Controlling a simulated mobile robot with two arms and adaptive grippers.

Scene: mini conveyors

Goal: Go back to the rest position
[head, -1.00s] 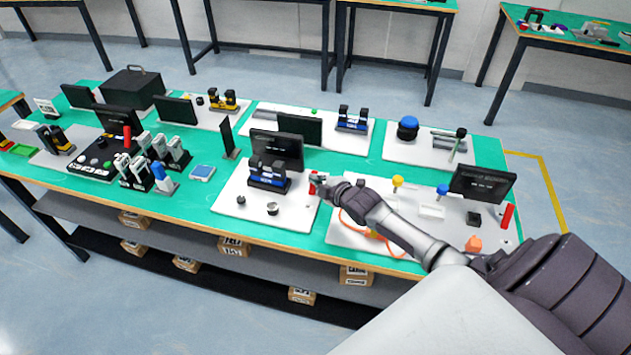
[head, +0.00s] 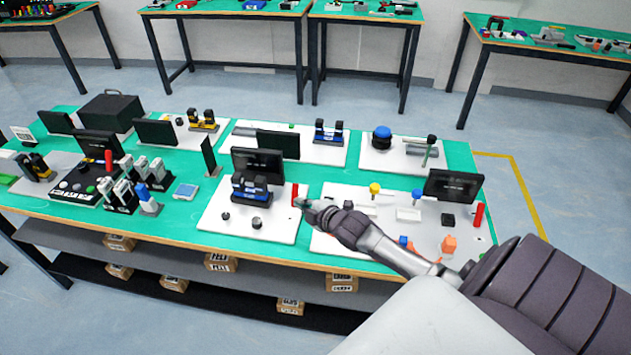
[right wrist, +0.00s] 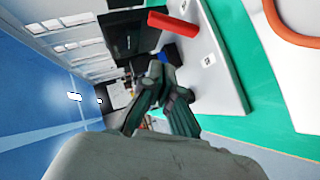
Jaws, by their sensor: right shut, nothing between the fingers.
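My right gripper (head: 303,203) is shut and empty. In the head view it shows just in front of the red upright block (head: 295,194) on a white board (head: 285,225). It also shows in the right wrist view (right wrist: 158,75), where its fingers are together and the red block (right wrist: 173,24) lies clear of them. The board carries a blue-and-black twin device (head: 250,188), two small knobs and a black screen (head: 257,163). My left gripper is not in the head view.
Several boards and devices fill the green table (head: 185,215). Floor beyond the table's right end is free.

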